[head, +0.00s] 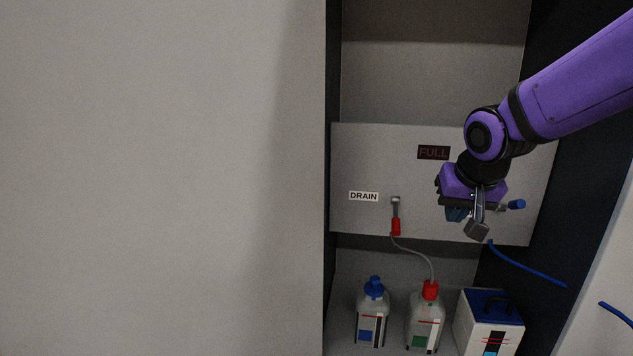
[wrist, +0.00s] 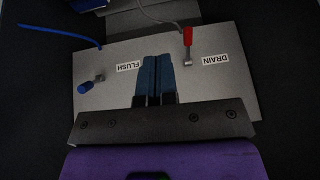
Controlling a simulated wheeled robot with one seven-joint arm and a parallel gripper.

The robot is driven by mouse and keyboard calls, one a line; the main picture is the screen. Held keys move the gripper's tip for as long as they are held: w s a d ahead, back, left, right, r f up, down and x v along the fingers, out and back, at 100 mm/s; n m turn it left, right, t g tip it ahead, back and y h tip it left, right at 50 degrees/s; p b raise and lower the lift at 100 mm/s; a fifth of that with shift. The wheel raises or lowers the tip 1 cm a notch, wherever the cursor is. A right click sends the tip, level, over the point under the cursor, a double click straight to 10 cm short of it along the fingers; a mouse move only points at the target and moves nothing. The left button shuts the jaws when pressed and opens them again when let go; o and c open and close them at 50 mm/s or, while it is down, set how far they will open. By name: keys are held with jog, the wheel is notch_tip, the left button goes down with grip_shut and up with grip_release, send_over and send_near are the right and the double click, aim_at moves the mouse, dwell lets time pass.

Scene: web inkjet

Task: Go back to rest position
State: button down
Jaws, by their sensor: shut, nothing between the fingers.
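My gripper (head: 466,226) hangs from the purple arm at the right of the head view, in front of the grey panel (head: 360,165). In the wrist view its two blue fingers (wrist: 153,62) are together with nothing between them. The drain fitting with a red connector (head: 396,226) is left of my gripper and apart from it. The blue connector (head: 517,204) is just right of it in the head view. In the wrist view, the FLUSH label (wrist: 128,67) and the blue connector (wrist: 84,87) lie left of the fingers, and the red connector (wrist: 187,37) lies right.
Below the panel stand a bottle with a blue cap (head: 373,310), a bottle with a red cap (head: 427,318) and a white box with a blue top (head: 489,325). A blue hose (head: 530,270) runs right. A large plain grey surface (head: 160,180) fills the left.

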jog(key=s+d+r+n, duration=0.1)
jog(key=s+d+r, duration=0.1)
jog(key=s, duration=0.8)
jog(key=s+d+r, duration=0.2)
jog(key=s+r, duration=0.1)
jog(key=s, duration=0.8)
jog(key=shift+s+d+r+n, duration=0.15)
jog(key=shift+s+r+n, duration=0.05)
jog(key=shift+n, duration=0.2)
